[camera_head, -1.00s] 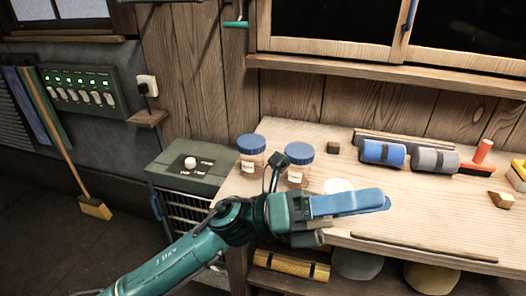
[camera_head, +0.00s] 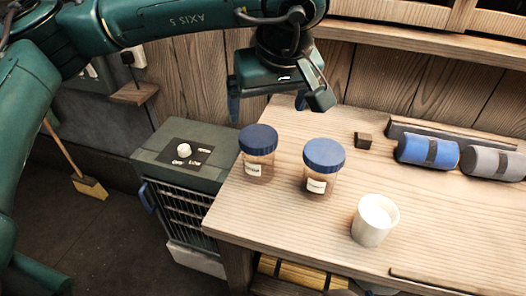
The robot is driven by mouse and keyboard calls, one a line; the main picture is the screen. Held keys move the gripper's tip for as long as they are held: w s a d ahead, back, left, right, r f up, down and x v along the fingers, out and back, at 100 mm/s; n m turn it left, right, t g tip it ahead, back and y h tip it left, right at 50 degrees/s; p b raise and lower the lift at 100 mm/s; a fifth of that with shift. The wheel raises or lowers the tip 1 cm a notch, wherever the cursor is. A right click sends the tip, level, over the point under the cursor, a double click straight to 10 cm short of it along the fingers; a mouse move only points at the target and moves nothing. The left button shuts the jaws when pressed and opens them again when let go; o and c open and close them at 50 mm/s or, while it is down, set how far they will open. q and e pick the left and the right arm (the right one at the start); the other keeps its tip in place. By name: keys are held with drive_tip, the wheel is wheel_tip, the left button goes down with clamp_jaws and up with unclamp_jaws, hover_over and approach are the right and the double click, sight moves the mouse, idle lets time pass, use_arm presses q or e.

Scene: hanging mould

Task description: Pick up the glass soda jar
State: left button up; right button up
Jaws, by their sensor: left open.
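Two clear jars with blue lids and white labels stand upright on the wooden workbench (camera_head: 430,215). One jar (camera_head: 257,166) is near the bench's left end; the other jar (camera_head: 322,181) is to its right and a little nearer. The label print is too small to tell which holds soda. My left gripper (camera_head: 267,105) points down above and behind the jars, open and empty, its blue fingers apart. It touches neither jar. My right gripper is out of view.
A white cup (camera_head: 374,219) stands in front of the right jar. A small dark block (camera_head: 363,140), a blue roll (camera_head: 428,151) and a grey roll (camera_head: 490,161) lie further right. A green cabinet (camera_head: 190,152) stands left of the bench.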

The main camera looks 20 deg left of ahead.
sight(258, 136)
use_arm(q)
drive_tip(key=x, duration=0.7)
drive_tip(key=shift+s+f+p, duration=0.1)
drive_tip(key=shift+f+p, duration=0.1)
drive_tip(key=shift+p, duration=0.1)
drive_tip(key=x, duration=0.2)
drive_tip(key=p+x, duration=0.1)
drive_tip(key=x, duration=0.1)
drive_tip(key=shift+s+a, duration=0.2)
drive_tip(key=shift+a, duration=0.15)
drive_tip(key=shift+w+f, duration=0.2)
drive_tip(key=shift+f, duration=0.4)
drive_tip(key=shift+c, duration=0.5)
drive_tip(key=c, duration=1.1)
